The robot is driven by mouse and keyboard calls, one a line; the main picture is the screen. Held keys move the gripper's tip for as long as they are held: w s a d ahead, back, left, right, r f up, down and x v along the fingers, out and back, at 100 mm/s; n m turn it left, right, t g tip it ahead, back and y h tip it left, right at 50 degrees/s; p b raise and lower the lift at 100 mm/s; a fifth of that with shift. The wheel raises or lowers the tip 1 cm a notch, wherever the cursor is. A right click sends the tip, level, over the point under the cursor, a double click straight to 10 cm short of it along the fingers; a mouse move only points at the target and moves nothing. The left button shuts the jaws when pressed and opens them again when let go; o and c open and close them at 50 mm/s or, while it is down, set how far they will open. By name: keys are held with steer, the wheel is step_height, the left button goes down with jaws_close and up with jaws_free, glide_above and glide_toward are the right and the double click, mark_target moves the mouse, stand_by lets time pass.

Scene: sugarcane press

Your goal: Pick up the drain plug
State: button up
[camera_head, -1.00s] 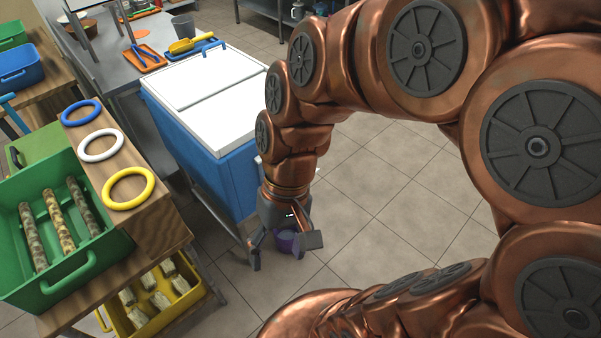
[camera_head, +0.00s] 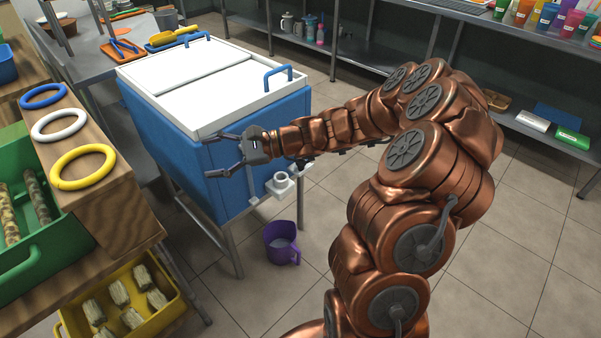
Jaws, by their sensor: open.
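My gripper (camera_head: 214,155) is open and empty, in front of the blue side of the chest (camera_head: 222,178) near its top edge, its fingers pointing left. I cannot tell whether it touches the chest. A small white ring-shaped piece (camera_head: 281,183) sits on a small white bracket at the chest's lower right, below and to the right of my gripper. It may be the drain plug, but I cannot tell for sure. A small dark fitting beside it is partly hidden by my arm. A purple mug (camera_head: 282,243) stands on the floor below.
The chest has white lids (camera_head: 200,85) with blue handles. At left, a wooden block (camera_head: 112,190) bears blue, white and yellow rings. Below it is a yellow crate (camera_head: 178,305) of pale pieces; a green crate (camera_head: 40,262) holds cane pieces. Tiled floor is clear at right.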

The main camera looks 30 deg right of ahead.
steer(key=w+d+f+m+t+h+b, duration=0.1)
steer(key=w+d+f+m+t+b, duration=0.3)
steer(key=d+f, duration=0.4)
steer(key=m+t+h+b, duration=0.65)
steer(key=m+h, duration=0.35)
steer(key=m, duration=0.4)
glide_toward(303, 161)
steer(key=w+a+p, duration=0.1)
steer(key=w+a, duration=0.1)
steer(key=w, duration=0.1)
steer(key=x, duration=0.2)
steer(key=b+x, duration=0.1)
steer(key=x, duration=0.1)
steer(key=b+x, duration=0.1)
steer(key=x, duration=0.1)
steer(key=shift+w+d+f, duration=0.25)
steer(key=shift+d, duration=0.15)
steer(key=shift+w+r, duration=0.1)
steer(key=shift+w, duration=0.45)
steer(key=shift+r, duration=0.1)
jaws_close()
